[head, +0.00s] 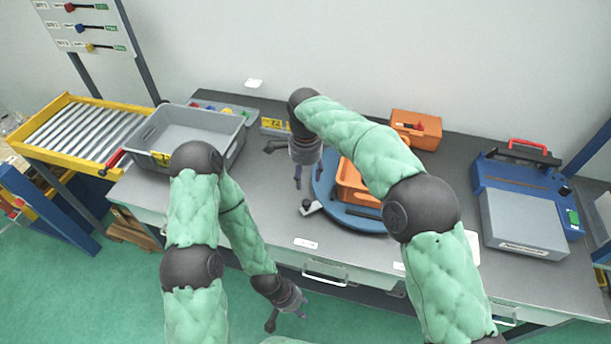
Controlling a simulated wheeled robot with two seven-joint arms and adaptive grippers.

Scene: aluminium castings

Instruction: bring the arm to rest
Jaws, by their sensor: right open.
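My right arm, in a green padded sleeve, reaches in from the right over the table (235,195). Its gripper (284,166) points down over the table, left of the blue round turntable (362,219). Its fingers are spread and nothing shows between them. My left arm hangs down in front of the table. Its gripper (287,318) is low, over the green floor by the table's front edge, with fingers apart and empty.
An orange bin (352,178) sits on the turntable, partly hidden by my right arm. A blue and grey machine (522,205) is at the right. A yellow roller conveyor (70,100) adjoins the left.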

